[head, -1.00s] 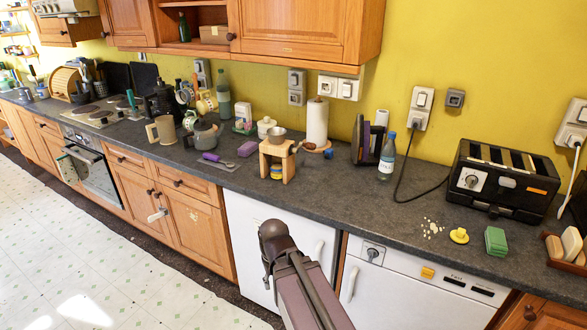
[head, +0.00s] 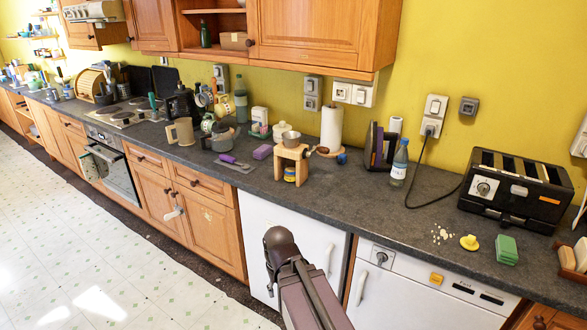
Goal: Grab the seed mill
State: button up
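The likely seed mill (head: 291,153) is a small wooden stand with a metal bowl on top and what looks like a crank with a wooden knob at its right. It stands upright on the dark worktop (head: 343,216), around the middle of the picture. A small blue and yellow jar or tin shows under its top. My arm (head: 306,291) rises from the bottom edge, in front of the white cupboard fronts and short of the worktop. I cannot make out my gripper's fingers.
Near the mill are a purple sponge (head: 262,152), a purple-handled tool, a grey teapot (head: 220,139) and a paper roll (head: 331,130). A water bottle (head: 399,163) and black toaster (head: 515,190) stand to the right. Bare worktop lies in front of the bottle. Wall cupboards (head: 325,35) hang above.

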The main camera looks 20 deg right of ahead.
aim_at(289, 149)
jog(key=u, duration=0.05)
jog(key=i, duration=0.9)
jog(key=z, duration=0.05)
